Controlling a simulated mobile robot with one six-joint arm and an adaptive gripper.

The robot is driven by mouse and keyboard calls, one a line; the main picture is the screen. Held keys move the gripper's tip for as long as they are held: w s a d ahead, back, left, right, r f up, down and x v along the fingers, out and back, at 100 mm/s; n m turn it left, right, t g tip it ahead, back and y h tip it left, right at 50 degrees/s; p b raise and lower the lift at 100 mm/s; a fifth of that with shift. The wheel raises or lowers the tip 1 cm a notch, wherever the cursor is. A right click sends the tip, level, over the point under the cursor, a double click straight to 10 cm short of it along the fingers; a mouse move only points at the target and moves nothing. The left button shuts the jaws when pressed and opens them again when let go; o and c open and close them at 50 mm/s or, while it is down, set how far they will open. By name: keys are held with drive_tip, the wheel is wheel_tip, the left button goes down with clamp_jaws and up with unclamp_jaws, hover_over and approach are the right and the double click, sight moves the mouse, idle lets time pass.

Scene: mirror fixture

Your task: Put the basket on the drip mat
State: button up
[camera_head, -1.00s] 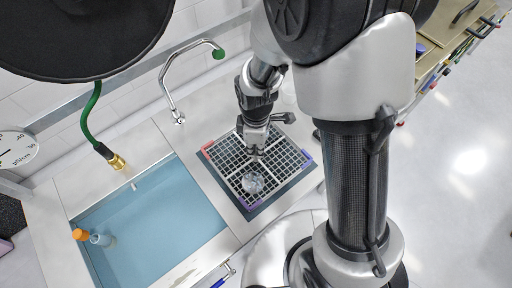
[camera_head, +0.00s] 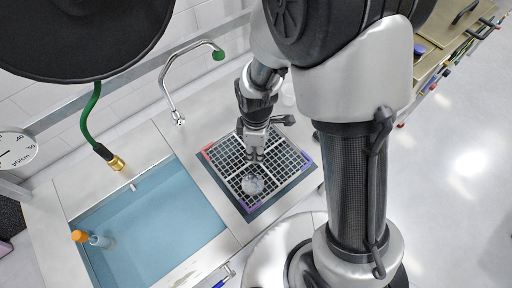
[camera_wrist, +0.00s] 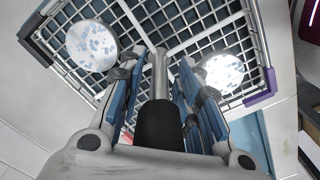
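The basket (camera_head: 287,172) is a pale wire grid tray with red, purple and blue-violet corner pieces. In the head view it lies over the dark blue drip mat (camera_head: 268,206), whose border shows along its lower sides; I cannot tell whether they touch all round. My gripper (camera_head: 256,157) is over the middle of the basket. In the wrist view its fingers (camera_wrist: 163,70) stand either side of the basket's grey upright post (camera_wrist: 160,75), with a visible gap on each side. A black grip (camera_wrist: 158,125) tops the post. Speckled round glassware (camera_wrist: 91,45) sits in the basket.
A sink with a blue basin (camera_head: 150,220) lies left of the mat. A curved tap (camera_head: 168,85) stands behind. An orange-capped bottle (camera_head: 100,240) is in the basin's corner. A green hose (camera_head: 91,115) hangs at left.

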wheel_tip(320, 180, up, 13)
drive_tip(key=p, duration=0.4)
drive_tip(key=shift+f, duration=0.2)
drive_tip(key=s+d+r+m+t, duration=0.2)
drive_tip(key=s+d+r+m, duration=0.3)
drive_tip(key=r+m, duration=0.3)
drive_tip(key=s+d+r+m+t, duration=0.2)
drive_tip(key=s+d+r+m, duration=0.4)
drive_tip(key=s+r+m, duration=0.1)
drive_tip(key=shift+s+r+m+t, duration=0.35)
drive_tip(key=shift+s+r, duration=0.45)
drive_tip(key=shift+r, duration=0.45)
